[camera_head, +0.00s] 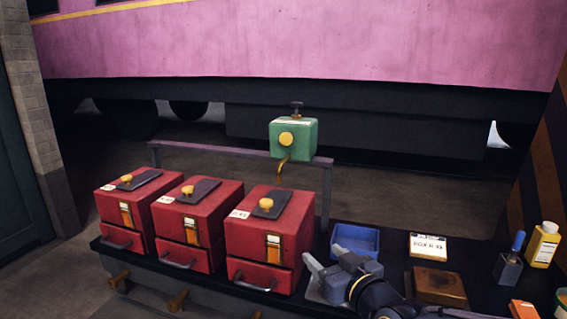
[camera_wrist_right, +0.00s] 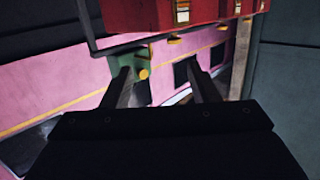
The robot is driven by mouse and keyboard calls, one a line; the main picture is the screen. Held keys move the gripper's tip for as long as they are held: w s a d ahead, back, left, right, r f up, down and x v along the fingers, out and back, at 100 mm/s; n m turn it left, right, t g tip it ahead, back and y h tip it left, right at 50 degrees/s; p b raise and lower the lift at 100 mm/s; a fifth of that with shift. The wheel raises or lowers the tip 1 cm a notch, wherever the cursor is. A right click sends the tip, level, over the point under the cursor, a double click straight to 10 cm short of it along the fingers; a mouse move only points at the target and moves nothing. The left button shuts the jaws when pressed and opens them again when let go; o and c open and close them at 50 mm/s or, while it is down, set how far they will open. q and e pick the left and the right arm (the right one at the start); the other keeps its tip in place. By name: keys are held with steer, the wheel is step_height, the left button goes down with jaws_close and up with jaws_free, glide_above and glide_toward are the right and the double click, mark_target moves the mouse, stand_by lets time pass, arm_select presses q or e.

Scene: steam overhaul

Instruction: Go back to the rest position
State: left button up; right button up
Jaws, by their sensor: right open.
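My right gripper (camera_head: 325,257) is over the dark bench, to the right of the rightmost red box, with its arm coming in from the lower right. Its two grey fingers are apart with nothing held between them. In the right wrist view the gripper (camera_wrist_right: 160,76) also shows its fingers spread, with the green box (camera_wrist_right: 143,62) and the pink vehicle side (camera_wrist_right: 75,85) beyond. My left gripper is not in view.
Three red boxes (camera_head: 266,228) with yellow knobs and drawers line the bench's left half. A green box (camera_head: 293,139) sits on a rail behind. A blue tray (camera_head: 355,239), a white labelled box (camera_head: 430,247), a brown block (camera_head: 439,286) and a yellow bottle (camera_head: 543,245) stand around the right arm.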

steer(key=s+d+f+m+g+h, duration=0.2)
steer(key=s+d+f, duration=0.1)
steer(key=s+d, duration=0.25)
steer(key=s+d+f+m+g+h, duration=0.1)
steer(key=s+d+f+m+g, duration=0.15)
steer(key=s+d, duration=0.35)
steer(key=s+f+m+g, duration=0.1)
steer(key=s+f+g, duration=0.15)
steer(key=s, duration=0.55)
steer(key=s+f+m+g, duration=0.1)
steer(key=s+f+g, duration=0.15)
steer(key=s, duration=0.55)
step_height(320, 180, up, 21)
steer(key=p, duration=2.1)
steer(key=shift+s+d+f+p, duration=0.2)
steer(key=shift+s+d+p, duration=0.05)
steer(key=shift+s+p, duration=0.15)
